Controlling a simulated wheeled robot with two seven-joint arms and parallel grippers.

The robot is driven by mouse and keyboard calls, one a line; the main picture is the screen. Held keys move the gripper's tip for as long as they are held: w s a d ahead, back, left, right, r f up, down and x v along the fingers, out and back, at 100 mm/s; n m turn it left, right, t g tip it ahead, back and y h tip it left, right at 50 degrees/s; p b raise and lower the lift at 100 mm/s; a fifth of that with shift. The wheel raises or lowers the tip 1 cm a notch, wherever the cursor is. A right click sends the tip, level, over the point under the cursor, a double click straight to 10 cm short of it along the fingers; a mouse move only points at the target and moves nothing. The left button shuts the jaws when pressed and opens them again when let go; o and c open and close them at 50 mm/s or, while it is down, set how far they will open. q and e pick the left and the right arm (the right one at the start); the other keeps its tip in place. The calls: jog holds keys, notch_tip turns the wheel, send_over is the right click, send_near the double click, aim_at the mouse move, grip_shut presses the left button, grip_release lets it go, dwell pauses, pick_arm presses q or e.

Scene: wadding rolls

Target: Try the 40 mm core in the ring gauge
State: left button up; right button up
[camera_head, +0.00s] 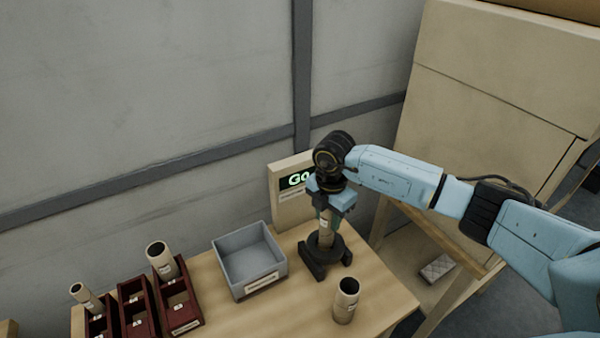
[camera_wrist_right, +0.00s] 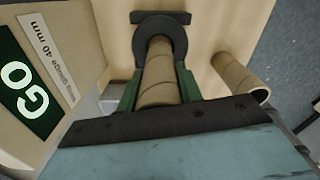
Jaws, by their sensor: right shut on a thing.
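My right gripper (camera_head: 328,208) is shut on a brown cardboard core (camera_head: 326,232). The core stands upright with its lower end in the black ring gauge (camera_head: 327,262) on the table. In the right wrist view, the green fingers grip the core (camera_wrist_right: 160,75) from both sides, and its far end sits inside the dark ring (camera_wrist_right: 137,40). A sign behind the gauge shows a lit green "GO" (camera_head: 297,179); in the right wrist view the sign (camera_wrist_right: 25,98) also reads "40 mm". My left gripper is not in view.
Another cardboard core (camera_head: 345,303) stands on the table at front right, near the gauge. A grey bin (camera_head: 248,262) is left of the gauge. Dark red racks (camera_head: 186,316) at left hold two more cores (camera_head: 160,257). A beige panel structure (camera_head: 500,80) stands at right.

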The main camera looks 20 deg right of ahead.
jog(key=shift+r+p, duration=1.85)
jog(key=shift+r, duration=0.65)
jog(key=shift+f, duration=0.1)
